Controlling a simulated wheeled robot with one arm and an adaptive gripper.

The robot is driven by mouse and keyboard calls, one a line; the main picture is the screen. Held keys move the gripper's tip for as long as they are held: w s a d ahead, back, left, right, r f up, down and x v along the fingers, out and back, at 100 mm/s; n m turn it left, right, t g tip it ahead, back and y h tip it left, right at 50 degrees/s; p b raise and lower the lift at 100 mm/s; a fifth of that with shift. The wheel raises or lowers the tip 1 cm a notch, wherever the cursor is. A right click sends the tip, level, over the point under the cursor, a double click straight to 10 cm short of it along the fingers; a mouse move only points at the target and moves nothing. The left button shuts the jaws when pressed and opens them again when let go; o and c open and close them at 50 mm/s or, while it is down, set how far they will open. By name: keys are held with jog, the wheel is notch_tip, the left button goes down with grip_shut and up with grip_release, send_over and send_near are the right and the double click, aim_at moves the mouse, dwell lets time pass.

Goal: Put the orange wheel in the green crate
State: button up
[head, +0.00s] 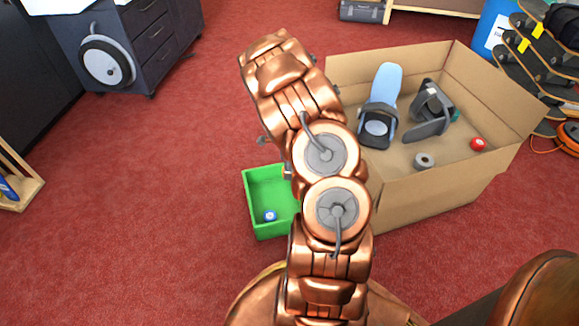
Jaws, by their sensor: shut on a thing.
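The green crate (250,205) stands on the red floor, left of the cardboard box and partly behind my arm. A small blue and white wheel (270,215) lies inside it near the front. My gripper (287,173) shows only as a small grey part beside my arm, over the crate's right side in the picture. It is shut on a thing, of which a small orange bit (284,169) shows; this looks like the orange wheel. My arm hides the rest of the gripper and wheel, and I cannot tell their height above the crate.
A large open cardboard box (440,195) at right holds a blue board part (387,84), a dark bracket (430,112), a grey wheel (425,161) and a red wheel (478,144). A dark cabinet (150,40) stands back left. Red floor left of the crate is clear.

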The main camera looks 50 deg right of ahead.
jog(key=b, duration=0.6)
send_over(290, 215)
jog(key=shift+f, duration=5.55)
jog(key=shift+f+b, duration=3.05)
jog(key=shift+f, duration=4.55)
jog(key=o, duration=1.2)
jog(key=shift+o, duration=0.2)
jog(key=shift+r, duration=0.15)
